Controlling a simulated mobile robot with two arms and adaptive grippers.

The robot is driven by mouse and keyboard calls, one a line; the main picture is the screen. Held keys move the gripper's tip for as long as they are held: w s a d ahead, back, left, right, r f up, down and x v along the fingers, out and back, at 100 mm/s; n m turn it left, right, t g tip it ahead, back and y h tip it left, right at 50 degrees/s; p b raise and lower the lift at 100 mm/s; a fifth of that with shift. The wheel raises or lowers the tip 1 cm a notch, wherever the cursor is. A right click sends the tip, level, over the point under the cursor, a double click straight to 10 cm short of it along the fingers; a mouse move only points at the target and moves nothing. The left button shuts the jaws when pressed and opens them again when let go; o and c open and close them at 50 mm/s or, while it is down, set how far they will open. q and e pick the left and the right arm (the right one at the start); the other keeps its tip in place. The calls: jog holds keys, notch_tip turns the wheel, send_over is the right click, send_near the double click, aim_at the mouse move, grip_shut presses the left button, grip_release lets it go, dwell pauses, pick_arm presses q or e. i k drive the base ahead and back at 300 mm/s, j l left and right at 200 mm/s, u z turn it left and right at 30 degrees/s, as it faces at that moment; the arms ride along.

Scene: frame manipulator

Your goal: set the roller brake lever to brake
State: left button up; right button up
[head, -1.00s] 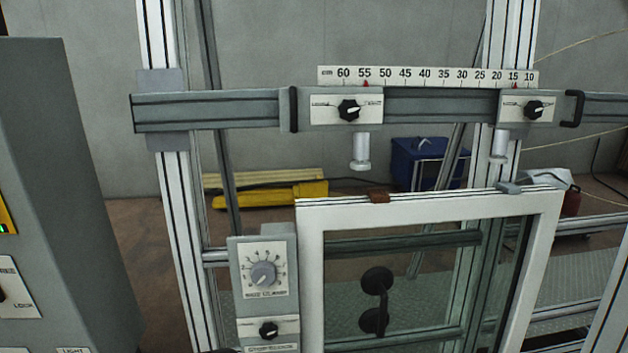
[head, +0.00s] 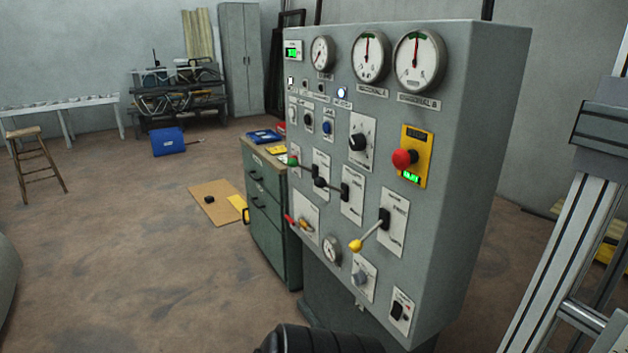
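The grey control panel (head: 440,150) stands right of centre in the head view, its front facing left. It carries several levers: one with a yellow knob (head: 356,245) pointing down-left, one with a green knob (head: 293,161), a black-knobbed one (head: 321,183), and a small red-handled one (head: 290,221). The lettering on their plates is too small to read, so I cannot tell which is the roller brake lever. No gripper fingers show. A dark ribbed part of mine shows at the bottom edge.
A red emergency button (head: 404,159) sits on a yellow plate. Round gauges (head: 419,61) line the panel's top. A green drawer cabinet (head: 268,210) stands close behind the panel's left. An aluminium frame post (head: 560,260) rises at the right. The floor (head: 120,270) at left is open.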

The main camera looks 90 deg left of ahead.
aim_at(319, 182)
jog(key=u, duration=2.75)
